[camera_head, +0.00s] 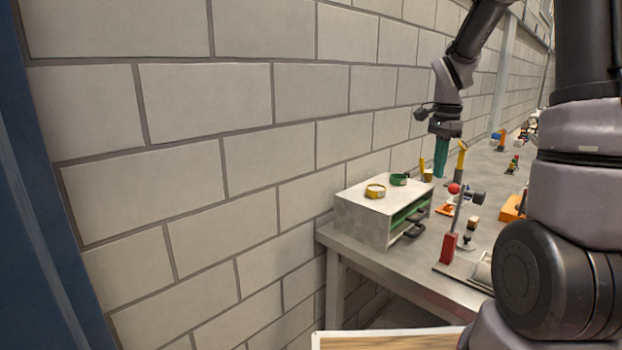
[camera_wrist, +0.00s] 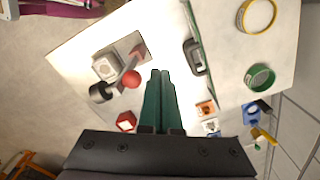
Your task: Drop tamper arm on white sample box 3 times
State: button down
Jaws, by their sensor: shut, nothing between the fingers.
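The tamper arm is a grey bar with a red ball knob (camera_head: 453,188) and a black cylindrical weight (camera_head: 478,197), above a red base block (camera_head: 448,248). In the head view the bar stands raised and tilted. My gripper (camera_head: 440,172), with teal fingers, is shut and empty above the table, apart from the tamper.
A grey cabinet (camera_head: 362,221) with a green drawer and black handle stands at the table's left end. Yellow (camera_head: 375,191) and green (camera_head: 399,179) rings lie on top. Small blocks and an orange item (camera_head: 511,208) are nearby. A block wall runs along the left.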

aim_at(463, 185)
jog(key=shift+f, duration=0.1)
jog(key=shift+f, duration=1.65)
jog(key=shift+s+d, duration=2.35)
jog(key=shift+r, duration=4.05)
jog(key=shift+a, duration=0.1)
